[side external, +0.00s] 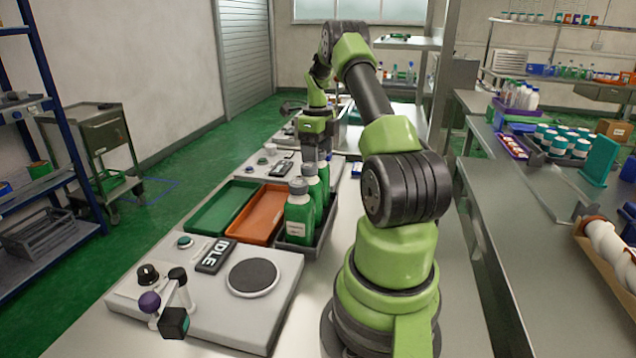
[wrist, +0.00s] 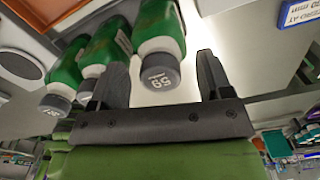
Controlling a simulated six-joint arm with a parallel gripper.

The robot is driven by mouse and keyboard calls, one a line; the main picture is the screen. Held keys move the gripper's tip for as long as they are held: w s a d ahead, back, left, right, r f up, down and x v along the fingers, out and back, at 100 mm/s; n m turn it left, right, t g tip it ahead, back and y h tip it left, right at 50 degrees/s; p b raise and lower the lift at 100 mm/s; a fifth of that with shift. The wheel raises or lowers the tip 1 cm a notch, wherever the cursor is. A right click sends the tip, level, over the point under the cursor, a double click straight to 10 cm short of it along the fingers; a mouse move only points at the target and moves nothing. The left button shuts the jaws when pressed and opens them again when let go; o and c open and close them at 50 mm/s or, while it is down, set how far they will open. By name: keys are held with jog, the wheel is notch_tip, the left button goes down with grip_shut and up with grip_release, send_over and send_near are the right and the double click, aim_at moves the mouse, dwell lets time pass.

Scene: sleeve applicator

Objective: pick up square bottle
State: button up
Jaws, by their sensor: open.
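Several green bottles with grey caps stand upright in a dark tray (side external: 297,245) in the side external view. The nearest bottle (side external: 299,216) has a white label and a squarish body; the others are partly hidden behind it. My gripper (wrist: 162,62) is open and empty. In the wrist view this bottle appears between its two dark fingers; I cannot tell the depth gap. In the side external view my gripper (side external: 322,151) is above the far end of the bottle row.
A green tray (side external: 221,208) and an orange tray (side external: 258,212) lie left of the bottles. In front is a grey console (side external: 215,298) with an "IDLE" display (side external: 216,256), a round dark plate (side external: 253,276) and a knob post. More devices stand beyond the trays.

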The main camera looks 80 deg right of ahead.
jog(key=shift+f, duration=0.55)
grip_shut()
